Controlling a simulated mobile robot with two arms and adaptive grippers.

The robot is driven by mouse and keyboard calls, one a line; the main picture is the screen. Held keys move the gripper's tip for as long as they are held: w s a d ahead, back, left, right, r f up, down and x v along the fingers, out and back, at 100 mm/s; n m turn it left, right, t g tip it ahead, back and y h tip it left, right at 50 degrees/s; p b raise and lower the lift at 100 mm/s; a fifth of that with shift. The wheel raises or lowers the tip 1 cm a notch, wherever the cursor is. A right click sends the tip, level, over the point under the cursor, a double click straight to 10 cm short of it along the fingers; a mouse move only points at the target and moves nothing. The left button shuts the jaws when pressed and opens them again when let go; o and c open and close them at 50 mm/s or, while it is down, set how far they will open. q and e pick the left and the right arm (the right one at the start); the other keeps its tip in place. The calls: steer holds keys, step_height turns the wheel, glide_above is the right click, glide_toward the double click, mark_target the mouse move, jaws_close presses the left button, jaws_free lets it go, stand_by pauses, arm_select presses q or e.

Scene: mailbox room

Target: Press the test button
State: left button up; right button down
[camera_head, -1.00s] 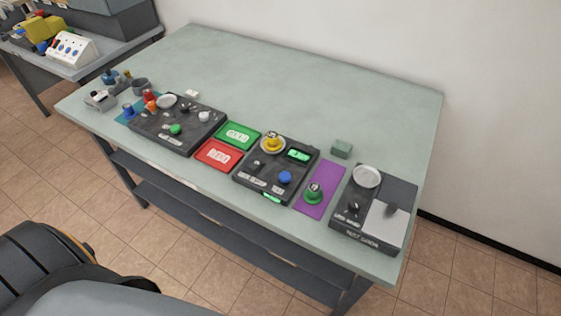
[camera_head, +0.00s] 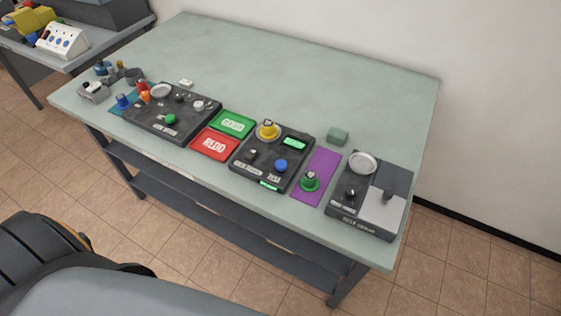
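The middle dark panel (camera_head: 248,177) lies on the table and carries a blue round button (camera_head: 281,166), a yellow knob-like part (camera_head: 267,130) and a lit green display (camera_head: 295,143). Small labels sit along its front, too blurred to read, so I cannot tell which control is the test button. The left dark panel (camera_head: 150,122) has a green button (camera_head: 170,119) and a white dish. The right dark panel (camera_head: 343,208) has a white dish (camera_head: 362,163), a small dark knob (camera_head: 351,192) and a light plate (camera_head: 380,214). Neither of my grippers is in view.
The green table (camera_head: 300,75) has a clear back half. A green card (camera_head: 232,123), a red card (camera_head: 214,144) and a purple mat (camera_head: 324,168) with a green part (camera_head: 310,181) lie between the panels. A wall (camera_head: 480,120) stands behind.

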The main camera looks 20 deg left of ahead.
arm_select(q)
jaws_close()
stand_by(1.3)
